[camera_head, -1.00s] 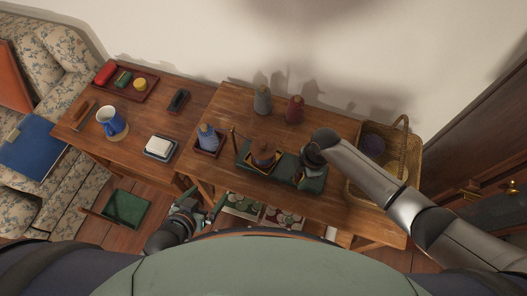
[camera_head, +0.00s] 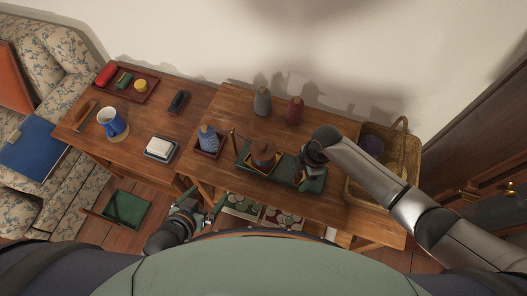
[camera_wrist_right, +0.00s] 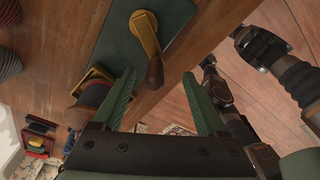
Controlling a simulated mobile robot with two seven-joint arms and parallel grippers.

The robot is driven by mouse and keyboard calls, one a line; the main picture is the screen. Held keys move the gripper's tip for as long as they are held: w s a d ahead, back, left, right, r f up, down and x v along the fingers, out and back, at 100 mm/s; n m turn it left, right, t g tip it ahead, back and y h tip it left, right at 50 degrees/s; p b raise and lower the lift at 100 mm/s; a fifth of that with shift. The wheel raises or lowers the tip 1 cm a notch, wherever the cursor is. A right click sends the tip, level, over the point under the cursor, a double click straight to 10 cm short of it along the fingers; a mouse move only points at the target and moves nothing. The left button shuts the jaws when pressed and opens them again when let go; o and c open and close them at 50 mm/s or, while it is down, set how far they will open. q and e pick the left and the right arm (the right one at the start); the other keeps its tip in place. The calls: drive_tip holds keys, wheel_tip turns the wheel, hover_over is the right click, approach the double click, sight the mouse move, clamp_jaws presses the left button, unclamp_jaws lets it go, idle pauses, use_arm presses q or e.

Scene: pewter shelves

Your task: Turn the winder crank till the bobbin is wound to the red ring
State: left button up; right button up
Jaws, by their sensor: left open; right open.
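The winder's dark green base (camera_head: 283,172) lies on the wooden table. Its brown bobbin (camera_head: 264,155) stands on the left part, over a yellow bracket. The yellow crank arm (camera_wrist_right: 146,32) carries a brown wooden handle (camera_wrist_right: 155,72). My right gripper (camera_wrist_right: 163,75) is open, with the handle between its green fingertips in the picture; I see no contact. My left gripper (camera_head: 207,211) is open and empty, below the table's front edge.
A blue yarn cone (camera_head: 208,138) stands in a tray left of the winder. Grey (camera_head: 263,101) and red (camera_head: 295,110) cones stand behind. A wicker basket (camera_head: 400,150) is at the right. A white block and a blue mug (camera_head: 110,122) are on the left table.

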drive_tip(key=shift+r, duration=3)
